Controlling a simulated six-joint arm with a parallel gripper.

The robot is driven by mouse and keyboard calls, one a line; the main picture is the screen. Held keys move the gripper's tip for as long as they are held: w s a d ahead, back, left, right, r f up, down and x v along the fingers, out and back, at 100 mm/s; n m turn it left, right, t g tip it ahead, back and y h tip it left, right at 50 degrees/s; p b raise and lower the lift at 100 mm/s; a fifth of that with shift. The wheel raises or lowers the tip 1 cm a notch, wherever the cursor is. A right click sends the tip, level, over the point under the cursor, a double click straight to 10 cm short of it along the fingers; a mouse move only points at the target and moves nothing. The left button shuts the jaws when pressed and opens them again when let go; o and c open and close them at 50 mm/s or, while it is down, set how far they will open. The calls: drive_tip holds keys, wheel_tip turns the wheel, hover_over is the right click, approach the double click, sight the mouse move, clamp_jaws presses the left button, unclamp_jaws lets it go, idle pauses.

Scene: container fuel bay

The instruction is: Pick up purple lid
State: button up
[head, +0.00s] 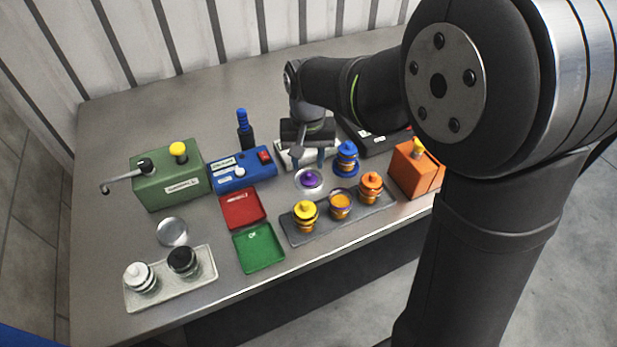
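The purple lid (309,178) lies on a small round silvery dish (310,190) near the middle of the table. My gripper (309,160) points down just behind and above the lid. Its two fingers stand apart with nothing seen between them. From this view I cannot tell the exact height of the fingertips over the lid. A jar with a purple rim and orange contents (341,203) stands uncovered in the grey tray, in front and to the right of the lid.
The grey tray (300,238) also holds yellow-lidded (305,213) and orange-lidded (370,185) jars. A blue-lidded jar (346,158) stands close right of my gripper. A blue box (241,172), red tray (242,208) and green tray (259,248) lie left. An orange box (417,168) stands right.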

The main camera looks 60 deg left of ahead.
sight(308, 174)
drive_tip(key=f, duration=0.5)
drive_tip(key=shift+w+a+f, duration=0.15)
drive_tip(key=shift+w+a, duration=0.05)
drive_tip(key=shift+a, duration=0.1)
clamp_jaws()
